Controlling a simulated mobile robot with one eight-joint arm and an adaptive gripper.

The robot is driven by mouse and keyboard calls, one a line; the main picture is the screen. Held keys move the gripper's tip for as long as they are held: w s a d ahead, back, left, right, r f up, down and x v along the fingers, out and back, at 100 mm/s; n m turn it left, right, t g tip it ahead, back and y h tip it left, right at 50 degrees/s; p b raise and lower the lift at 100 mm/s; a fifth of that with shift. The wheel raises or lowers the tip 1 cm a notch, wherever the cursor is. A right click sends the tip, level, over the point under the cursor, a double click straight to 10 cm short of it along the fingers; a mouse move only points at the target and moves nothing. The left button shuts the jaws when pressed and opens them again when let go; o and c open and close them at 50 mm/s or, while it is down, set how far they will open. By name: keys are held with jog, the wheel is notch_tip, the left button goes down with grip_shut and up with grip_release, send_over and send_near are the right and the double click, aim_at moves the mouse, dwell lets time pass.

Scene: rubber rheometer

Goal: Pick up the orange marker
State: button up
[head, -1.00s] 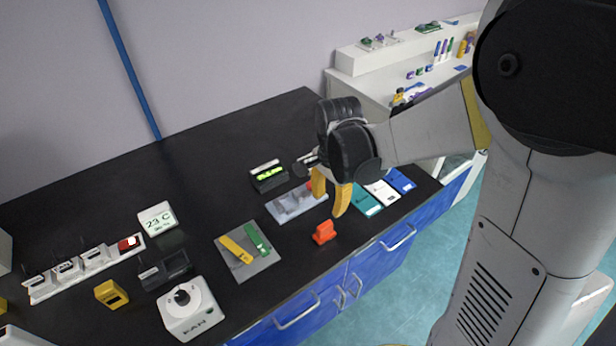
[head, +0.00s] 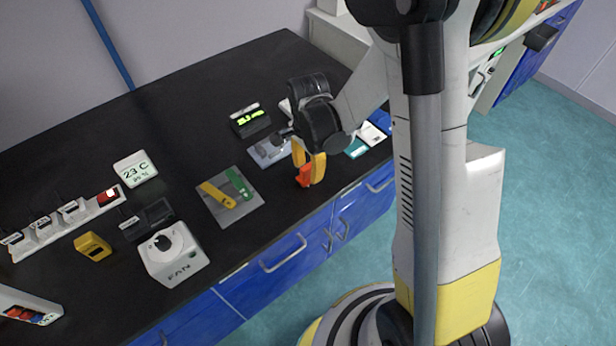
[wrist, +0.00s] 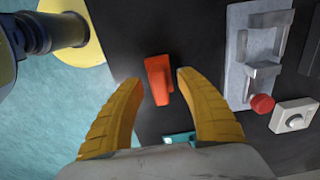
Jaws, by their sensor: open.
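The orange marker (head: 304,176) is a small, blocky orange-red piece on the black bench top near its front edge. In the wrist view the marker (wrist: 158,80) lies between the tips of my two yellow fingers, with a gap to each side. My gripper (head: 309,172) is open, pointing down at the marker. In the head view one finger partly covers the marker. My gripper also shows in the wrist view (wrist: 159,82), holding nothing. I cannot tell the exact height of the fingertips above the bench.
A pale fixture with a red knob (wrist: 262,103) stands to the right in the wrist view. A grey mat (head: 234,212) with yellow and green strips lies left of the marker in the head view. A white FAN box (head: 172,262) stands farther left. The bench's front edge is close.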

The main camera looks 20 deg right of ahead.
aim_at(308, 166)
jog(key=shift+f, duration=0.35)
jog(key=shift+r, duration=0.1)
grip_shut()
notch_tip(308, 166, up, 4)
jog(key=shift+r+p, duration=0.1)
jog(key=shift+p, duration=1.05)
jog(key=s+d+r+p, duration=0.3)
jog(key=s+d+r, duration=0.3)
jog(key=s, duration=0.3)
jog(key=shift+s+d+r+p, duration=0.3)
jog(key=shift+s+r, duration=0.05)
jog(key=shift+r, duration=0.05)
